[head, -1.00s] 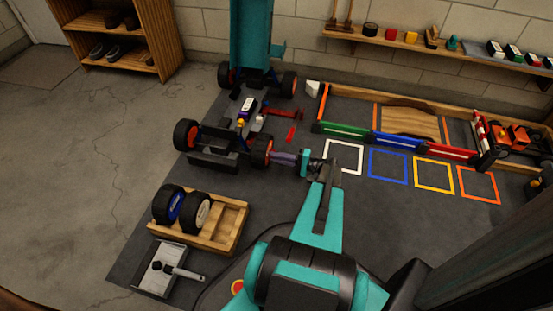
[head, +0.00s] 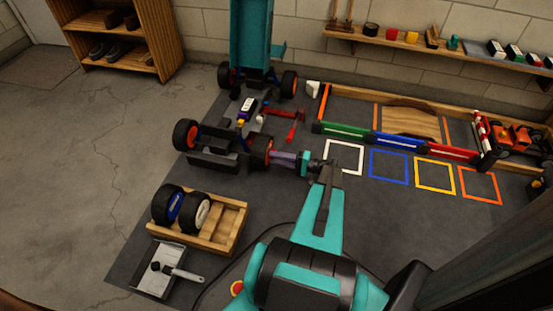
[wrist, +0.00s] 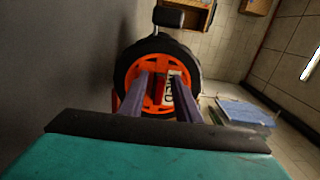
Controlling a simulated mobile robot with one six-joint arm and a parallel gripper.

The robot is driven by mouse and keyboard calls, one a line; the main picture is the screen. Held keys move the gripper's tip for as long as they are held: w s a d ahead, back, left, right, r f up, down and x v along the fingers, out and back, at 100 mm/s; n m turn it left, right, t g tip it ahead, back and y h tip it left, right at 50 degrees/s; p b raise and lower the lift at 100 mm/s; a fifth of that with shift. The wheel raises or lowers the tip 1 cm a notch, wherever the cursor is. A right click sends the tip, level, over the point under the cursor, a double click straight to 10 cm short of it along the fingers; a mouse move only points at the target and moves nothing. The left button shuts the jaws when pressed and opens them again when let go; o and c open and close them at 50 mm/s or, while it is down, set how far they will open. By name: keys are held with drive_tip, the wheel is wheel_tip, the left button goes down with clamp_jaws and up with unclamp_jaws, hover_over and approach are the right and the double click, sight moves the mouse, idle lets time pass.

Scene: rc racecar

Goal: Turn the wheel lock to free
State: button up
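The wheel (wrist: 158,60) has a black tyre and an orange rim and faces my gripper in the wrist view. In the head view this wheel (head: 261,152) is at the car chassis's near right corner, mostly behind the fingertips. A red piece (wrist: 160,83), probably the wheel lock, stands at the hub between my fingers. A white label with dark letters (wrist: 175,84) shows beside it, partly hidden. My gripper (wrist: 164,85) has its two grey-purple fingers apart, around the red piece. Whether they press on it is unclear. In the head view my gripper (head: 272,157) reaches left to the wheel.
A wooden tray (head: 228,228) with two loose wheels stands at lower left, above a grey metal tray (head: 158,270). A red tool (head: 292,131) lies on the dark mat behind my gripper. Coloured floor squares (head: 388,164) lie to the right. The left concrete floor is clear.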

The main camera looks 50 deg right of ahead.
drive_tip(key=shift+d, duration=0.15)
drive_tip(key=p+v, duration=0.4)
drive_tip(key=v, duration=0.9)
drive_tip(key=shift+s, duration=0.35)
